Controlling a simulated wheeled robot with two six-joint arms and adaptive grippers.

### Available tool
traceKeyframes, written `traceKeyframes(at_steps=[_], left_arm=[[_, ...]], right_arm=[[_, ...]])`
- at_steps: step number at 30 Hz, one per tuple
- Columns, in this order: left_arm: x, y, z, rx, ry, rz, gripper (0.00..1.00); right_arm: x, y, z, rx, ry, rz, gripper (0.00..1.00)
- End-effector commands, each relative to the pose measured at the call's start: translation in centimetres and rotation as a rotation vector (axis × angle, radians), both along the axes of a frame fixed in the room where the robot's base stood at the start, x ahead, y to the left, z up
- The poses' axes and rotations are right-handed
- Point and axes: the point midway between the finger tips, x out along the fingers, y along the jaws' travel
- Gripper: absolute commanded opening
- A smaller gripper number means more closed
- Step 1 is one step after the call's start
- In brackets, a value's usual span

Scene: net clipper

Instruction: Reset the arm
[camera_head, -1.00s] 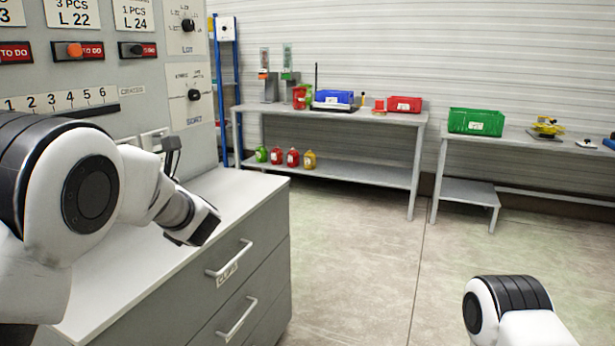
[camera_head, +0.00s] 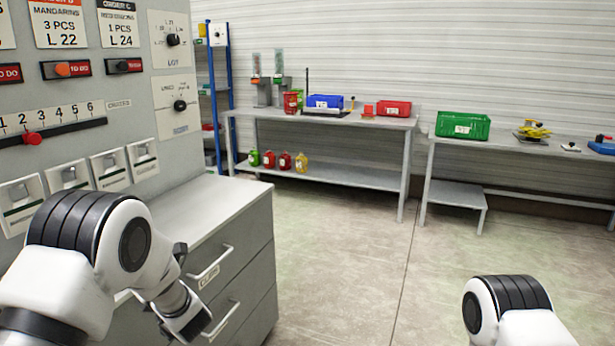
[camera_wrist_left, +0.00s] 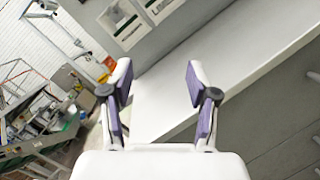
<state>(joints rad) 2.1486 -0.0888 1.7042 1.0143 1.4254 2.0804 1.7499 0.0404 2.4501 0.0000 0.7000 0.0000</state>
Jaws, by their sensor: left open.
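My left arm comes in from the left in the head view, bent downward in front of the grey drawer cabinet (camera_head: 245,235). Its gripper end (camera_head: 190,322) points down at the lower middle left, its fingers hard to make out there. In the left wrist view the left gripper (camera_wrist_left: 160,95) is open, two purple-padded fingers apart with nothing between them. The pale cabinet top (camera_wrist_left: 170,85) shows behind the fingers. My right arm shows only as a white and black joint at the lower right of the head view; its gripper is out of the picture.
A control panel (camera_head: 120,80) with knobs, a red slider (camera_head: 32,138) and several white switch plates stands at the left. Back tables hold a blue bin (camera_head: 325,101), a red bin (camera_head: 393,108) and a green bin (camera_head: 462,126). The floor (camera_head: 350,255) between is clear.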

Motion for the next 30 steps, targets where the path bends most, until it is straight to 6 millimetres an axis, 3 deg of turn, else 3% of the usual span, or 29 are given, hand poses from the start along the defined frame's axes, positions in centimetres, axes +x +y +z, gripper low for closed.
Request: traceKeyframes(at_steps=[5, 6, 8, 9, 11, 12, 15, 18, 21, 23, 24, 30], left_arm=[[-4.5, -0.2, -11.8, 0.089, 0.512, -0.141, 0.59], [-6.3, -0.5, -14.9, 0.125, 0.67, -0.198, 0.59], [-9.7, -1.3, -19.4, 0.188, 0.911, -0.303, 0.59], [-12.2, -1.9, -22.0, 0.234, 1.069, -0.385, 0.59], [-16.4, -3.1, -25.4, 0.315, 1.299, -0.526, 0.59], [-19.4, -3.9, -27.4, 0.373, 1.445, -0.638, 0.59], [-27.6, -6.6, -30.7, 0.565, 1.767, -0.99, 0.59], [-35.6, -9.7, -31.8, 0.871, 1.963, -1.476, 0.59], [-40.5, -12.0, -31.4, 1.231, 1.946, -1.895, 0.59], [-41.4, -12.5, -31.3, 1.414, 1.889, -2.038, 0.59], [-41.7, -12.7, -31.4, -1.468, -1.82, 2.045, 0.59], [-41.8, -12.6, -31.4, -1.527, -1.688, 1.991, 0.59]], right_arm=[[0.0, 0.0, 2.7, 0.0, 0.0, 0.001, 0.0], [0.0, 0.0, 3.2, 0.0, 0.0, 0.001, 0.0], [0.0, 0.0, 3.8, 0.0, 0.0, 0.0, 0.0], [0.0, 0.0, 4.2, 0.0, 0.0, 0.0, 0.0], [0.0, 0.0, 4.7, 0.0, 0.0, 0.0, 0.0], [0.0, 0.0, 5.0, 0.0, 0.0, 0.0, 0.0], [0.0, 0.0, 5.5, 0.0, 0.0, 0.0, 0.0], [0.0, 0.0, 5.5, 0.0, 0.0, 0.0, 0.0], [0.0, 0.0, 5.4, 0.0, 0.0, 0.0, 0.0], [0.0, 0.0, 5.3, 0.0, 0.0, 0.0, 0.0], [0.0, 0.0, 5.3, 0.0, 0.0, 0.0, 0.0], [0.0, 0.0, 5.4, 0.0, 0.0, 0.0, 0.0]])
